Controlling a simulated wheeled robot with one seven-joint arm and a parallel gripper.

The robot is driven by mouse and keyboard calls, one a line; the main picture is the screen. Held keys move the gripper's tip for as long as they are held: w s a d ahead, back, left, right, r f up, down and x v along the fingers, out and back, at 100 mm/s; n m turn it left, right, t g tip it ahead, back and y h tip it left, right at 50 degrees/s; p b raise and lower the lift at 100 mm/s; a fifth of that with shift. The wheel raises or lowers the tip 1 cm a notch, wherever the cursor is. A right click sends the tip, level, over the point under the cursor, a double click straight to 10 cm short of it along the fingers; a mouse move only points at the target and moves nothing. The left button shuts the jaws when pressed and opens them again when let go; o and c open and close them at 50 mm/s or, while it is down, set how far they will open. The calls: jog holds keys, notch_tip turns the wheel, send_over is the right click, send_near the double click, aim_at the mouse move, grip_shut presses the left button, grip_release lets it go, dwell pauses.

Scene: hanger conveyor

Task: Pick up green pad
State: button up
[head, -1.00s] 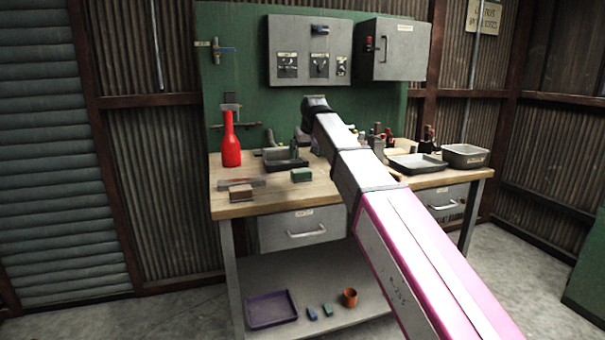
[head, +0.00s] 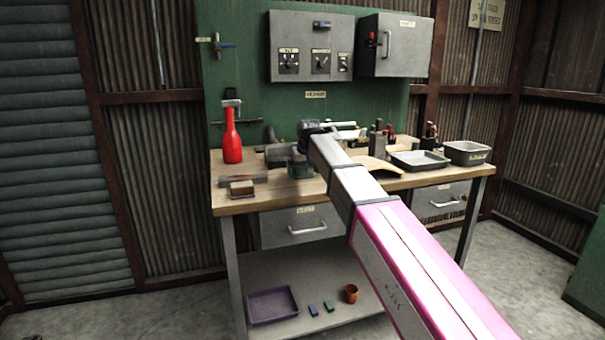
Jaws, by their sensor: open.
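The green pad (head: 301,173) lies on the wooden workbench top, left of centre, and is partly hidden by my gripper. My gripper (head: 298,164) is open and points down at the pad, directly over or around it. The jaws are small and dark here, so I cannot tell whether they touch the pad.
A dark tray (head: 277,156) sits just left of my gripper. A shallow tray (head: 420,161) and a grey bin (head: 467,153) are at the right.

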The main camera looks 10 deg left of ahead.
aim_at(303, 167)
jog(key=shift+w+f, duration=0.1)
jog(key=shift+f, duration=0.2)
jog(key=c, duration=0.8)
jog(key=shift+c, duration=0.2)
jog(key=shift+r, duration=0.15)
jog(key=shift+r, duration=0.5)
notch_tip(303, 167, up, 2)
jog(key=shift+a+r, duration=0.1)
jog(key=shift+r, duration=0.15)
jog(key=s+a+r, duration=0.5)
jog(key=s+r, duration=0.2)
jog(key=s, duration=0.3)
jog(key=shift+s+a+r, duration=0.15)
jog(key=shift+s+r, duration=0.05)
jog(key=shift+s, duration=0.05)
